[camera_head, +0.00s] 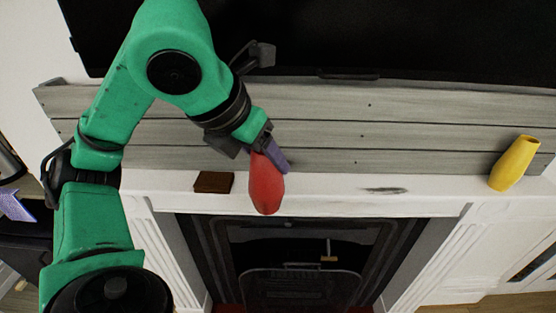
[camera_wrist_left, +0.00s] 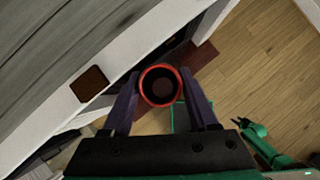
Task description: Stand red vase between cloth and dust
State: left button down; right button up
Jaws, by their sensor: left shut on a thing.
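My left gripper (camera_head: 268,147) is shut on the red vase (camera_head: 266,187). In the left wrist view the vase's round open mouth (camera_wrist_left: 160,85) shows between the two purple fingers. The vase appears just in front of the white mantel's edge, nearly upright in the head view. The cloth, a small brown folded square (camera_head: 214,182), lies on the mantel left of the vase; it also shows in the left wrist view (camera_wrist_left: 89,84). The dust, a grey smear (camera_head: 385,190), lies on the mantel to the right.
A yellow vase (camera_head: 514,163) stands near the mantel's right end. The white mantel (camera_head: 330,184) is bare between cloth and dust. Grey boards (camera_head: 400,130) and a black screen (camera_head: 420,40) rise behind it. The dark fireplace (camera_head: 300,255) is below.

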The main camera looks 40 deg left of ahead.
pick_arm(q)
jog(key=w+a+p, duration=0.1)
jog(key=w+a, duration=0.1)
jog(key=w, duration=0.1)
jog(key=w+a+p, duration=0.1)
jog(key=w+a, duration=0.2)
jog(key=w, duration=0.1)
jog(key=w+a+p, duration=0.1)
jog(key=w+a, duration=0.2)
jog(key=w, duration=0.1)
jog(key=shift+a+r, duration=0.2)
jog(key=shift+r, duration=0.05)
jog(key=f, duration=0.1)
jog(key=f+b, duration=0.2)
jog(key=f, duration=0.1)
jog(key=shift+w+d+f, duration=0.1)
jog(key=shift+w+d, duration=0.2)
jog(key=shift+d, duration=0.1)
jog(key=f, duration=0.1)
jog(key=f+b, duration=0.2)
jog(key=shift+a+f, duration=0.1)
jog(key=shift+a, duration=0.15)
pick_arm(e)
jog(key=shift+w+d+f, duration=0.45)
jog(key=shift+w+f, duration=0.1)
jog(key=shift+f, duration=0.05)
pick_arm(q)
jog(key=shift+w+f, duration=0.1)
pick_arm(e)
jog(key=shift+d+f, duration=0.1)
